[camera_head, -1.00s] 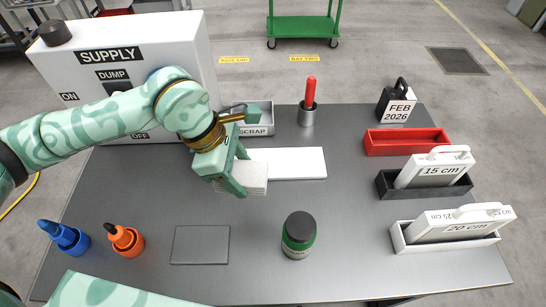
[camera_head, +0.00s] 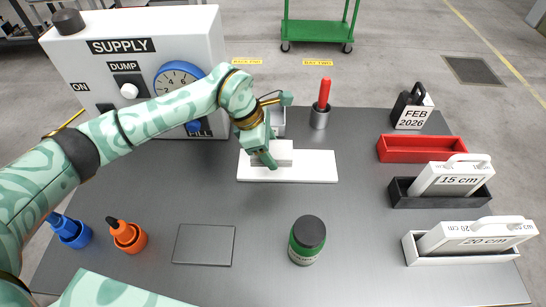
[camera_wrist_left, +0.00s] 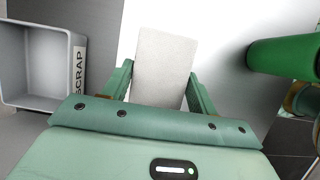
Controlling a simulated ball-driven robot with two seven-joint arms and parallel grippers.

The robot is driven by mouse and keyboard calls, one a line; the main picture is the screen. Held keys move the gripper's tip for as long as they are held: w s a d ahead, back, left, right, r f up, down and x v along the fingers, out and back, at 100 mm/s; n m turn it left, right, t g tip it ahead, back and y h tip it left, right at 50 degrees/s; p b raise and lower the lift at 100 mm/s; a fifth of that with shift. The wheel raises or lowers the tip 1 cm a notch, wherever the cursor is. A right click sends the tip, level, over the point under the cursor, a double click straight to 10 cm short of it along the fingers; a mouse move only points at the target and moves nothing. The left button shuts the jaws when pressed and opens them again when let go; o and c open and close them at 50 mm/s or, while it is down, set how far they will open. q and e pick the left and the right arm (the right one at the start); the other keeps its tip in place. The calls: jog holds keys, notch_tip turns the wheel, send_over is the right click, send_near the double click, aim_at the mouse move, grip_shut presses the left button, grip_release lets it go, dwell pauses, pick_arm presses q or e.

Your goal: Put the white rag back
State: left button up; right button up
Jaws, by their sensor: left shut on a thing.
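The white rag (camera_head: 284,155) is a small folded block between the fingers of my left gripper (camera_head: 268,153), which is shut on it. In the left wrist view the rag (camera_wrist_left: 160,65) lies between both fingers, over the white plate (camera_wrist_left: 215,25). In the head view the rag is over the left-middle part of the white plate (camera_head: 315,166). I cannot tell whether it touches the plate. The gripper hides part of the rag. My right gripper is not in view.
The grey SCRAP bin (camera_wrist_left: 45,93) is close beside the gripper, partly hidden in the head view. A red-handled tool in a holder (camera_head: 320,116) stands behind the plate. A green jar (camera_head: 307,245) stands in front. Trays line the right side; the supply box (camera_head: 140,55) is back left.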

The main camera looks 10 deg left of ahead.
aim_at(273, 156)
pick_arm(q)
jog(key=shift+w+d+f, duration=0.1)
jog(key=shift+w+f, duration=0.65)
jog(key=shift+f, duration=0.2)
jog(key=shift+w+f+b, duration=0.15)
jog(key=shift+f+b, duration=0.4)
jog(key=shift+f, duration=1.1)
jog(key=shift+f, duration=0.15)
jog(key=shift+f, duration=0.1)
jog(key=o, duration=0.9)
jog(key=shift+o, duration=0.2)
jog(key=shift+r, duration=0.5)
jog(key=p+v, duration=0.2)
jog(key=v, duration=0.9)
jog(key=shift+r, duration=0.25)
